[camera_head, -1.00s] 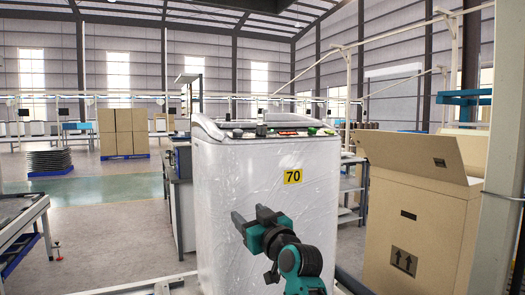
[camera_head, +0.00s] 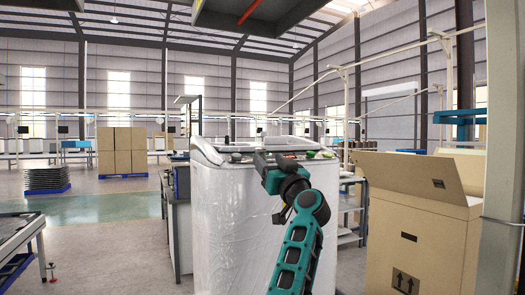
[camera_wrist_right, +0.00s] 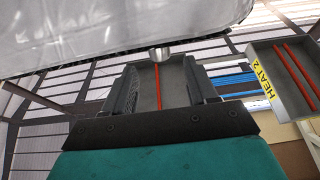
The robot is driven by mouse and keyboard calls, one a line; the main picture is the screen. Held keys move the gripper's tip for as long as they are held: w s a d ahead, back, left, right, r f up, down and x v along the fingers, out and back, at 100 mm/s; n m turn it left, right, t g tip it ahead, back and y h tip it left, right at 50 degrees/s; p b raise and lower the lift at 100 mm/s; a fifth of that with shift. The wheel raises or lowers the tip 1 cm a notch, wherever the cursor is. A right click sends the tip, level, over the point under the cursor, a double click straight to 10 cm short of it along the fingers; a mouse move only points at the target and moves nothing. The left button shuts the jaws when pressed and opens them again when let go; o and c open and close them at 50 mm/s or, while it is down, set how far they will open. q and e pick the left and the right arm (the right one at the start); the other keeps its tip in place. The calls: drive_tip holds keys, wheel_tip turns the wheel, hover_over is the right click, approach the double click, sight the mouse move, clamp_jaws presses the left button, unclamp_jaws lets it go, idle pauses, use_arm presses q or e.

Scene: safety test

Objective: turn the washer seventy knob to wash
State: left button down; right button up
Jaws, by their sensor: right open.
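The washer (camera_head: 235,225) is a tall white machine in crinkled clear wrap, in the middle of the head view. Its control panel (camera_head: 237,157) runs along the top near edge with small dark, red and green parts. My right gripper (camera_head: 262,158) is at this edge, and its arm covers part of the washer's front. In the wrist view the washer's wrapped side (camera_wrist_right: 120,25) fills the top. A small silver round knob (camera_wrist_right: 159,54) shows just beyond the open, empty right fingers (camera_wrist_right: 162,88). Whether they touch it, I cannot tell. My left gripper is out of view.
A large open cardboard box (camera_head: 420,220) stands to the right, beside a pale post (camera_head: 503,150). A dark panel (camera_head: 255,12) hangs overhead; the wrist view shows one marked "HEAT 2" (camera_wrist_right: 285,80). A metal table (camera_head: 25,235) is at the left. Floor is free between.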

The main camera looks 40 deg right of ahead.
sight(264, 153)
drive_tip(key=shift+p+x, duration=0.5)
drive_tip(key=shift+x, duration=2.25)
drive_tip(key=shift+c, duration=0.3)
drive_tip(key=c, duration=1)
drive_tip(key=shift+o, duration=0.2)
drive_tip(key=shift+d+f+b, duration=0.1)
drive_tip(key=shift+b, duration=0.5)
drive_tip(key=n+y+b, duration=0.1)
drive_tip(key=y, duration=0.1)
drive_tip(key=n+y+b, duration=0.3)
drive_tip(key=y+b, duration=0.1)
drive_tip(key=shift+d+t+y, duration=0.25)
drive_tip(key=shift+t+y, duration=0.05)
drive_tip(key=shift+t, duration=0.1)
drive_tip(key=n+y, duration=0.2)
drive_tip(key=y, duration=0.1)
drive_tip(key=shift+b, duration=0.35)
drive_tip(key=shift+n, duration=0.3)
